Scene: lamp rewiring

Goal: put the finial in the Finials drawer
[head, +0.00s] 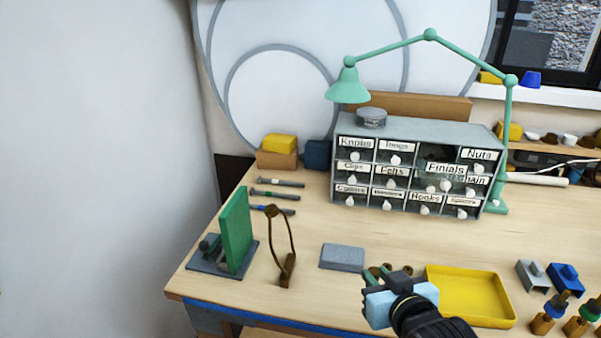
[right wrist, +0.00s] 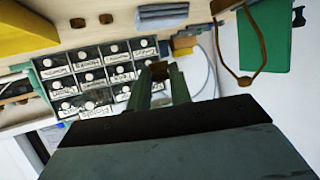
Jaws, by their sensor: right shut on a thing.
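My right gripper (head: 387,271) is above the front of the bench, between the grey block and the yellow tray. In the right wrist view its fingers (right wrist: 159,82) are shut on a small brown piece (right wrist: 159,69), which looks like the finial; its shape is mostly hidden. The Finials drawer (head: 445,169) is in the grey cabinet (head: 420,130) at the back. It sits pulled out, with a dark opening behind its label. The drawer also shows upside down in the right wrist view (right wrist: 96,108). My gripper is apart from the drawer, in front of it. My left gripper is not in view.
A green lamp (head: 348,84) arches over the cabinet. A yellow tray (head: 470,318), grey block (head: 342,256), brown wire loop (head: 287,268) and green panel (head: 235,230) stand on the bench. Bare wood lies between my gripper and the cabinet.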

